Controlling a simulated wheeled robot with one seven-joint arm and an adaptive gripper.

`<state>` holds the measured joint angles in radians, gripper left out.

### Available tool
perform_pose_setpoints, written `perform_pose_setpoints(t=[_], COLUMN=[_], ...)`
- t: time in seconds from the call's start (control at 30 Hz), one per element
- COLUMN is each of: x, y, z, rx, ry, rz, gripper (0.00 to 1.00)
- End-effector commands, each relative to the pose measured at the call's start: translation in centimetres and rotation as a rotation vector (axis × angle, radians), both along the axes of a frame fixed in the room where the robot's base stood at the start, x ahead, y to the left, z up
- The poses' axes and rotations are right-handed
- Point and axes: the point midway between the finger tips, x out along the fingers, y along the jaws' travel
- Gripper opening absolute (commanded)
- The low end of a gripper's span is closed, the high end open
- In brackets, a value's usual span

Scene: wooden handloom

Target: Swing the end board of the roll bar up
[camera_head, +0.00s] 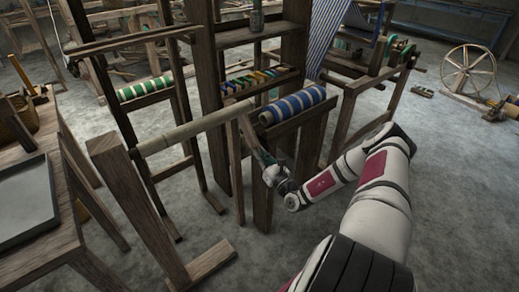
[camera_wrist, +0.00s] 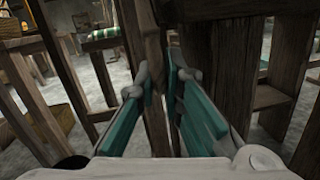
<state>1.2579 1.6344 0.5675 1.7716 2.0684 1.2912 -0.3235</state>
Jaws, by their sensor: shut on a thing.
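The roll bar (camera_head: 195,128) is a pale round wooden bar running from a left post to the upright by the striped roll. At its right end a narrow dark end board (camera_head: 246,132) hangs down, slightly slanted. My gripper (camera_head: 261,158) is at the lower part of this board, its fingers small and partly hidden in the head view. In the wrist view, my gripper (camera_wrist: 161,76) has its teal fingers closed on the wooden board (camera_wrist: 151,45), which stands nearly upright between the fingertips. The rest of the roll bar cannot be made out there.
A blue-striped cloth roll (camera_head: 293,104) lies just right of the board, close to my gripper. Thick loom posts (camera_head: 262,205) stand beside and below it. A green-striped roll (camera_head: 145,88) is farther left. Open grey floor (camera_head: 420,130) lies to the right.

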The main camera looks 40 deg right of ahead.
Motion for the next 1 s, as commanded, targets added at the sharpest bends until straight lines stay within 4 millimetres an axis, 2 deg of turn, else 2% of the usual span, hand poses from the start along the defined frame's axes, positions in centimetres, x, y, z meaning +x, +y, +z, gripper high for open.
perform_pose_setpoints(t=[0.03, 0.3, 1.0], x=[-0.4, -1.3, -1.6], y=[0.1, 0.1, 0.1], z=[0.7, 1.6, 1.9], rx=[0.002, 0.0, -0.001], ry=[0.022, 0.102, 0.144], rz=[0.003, 0.004, 0.002], gripper=[0.0, 0.0, 0.0])
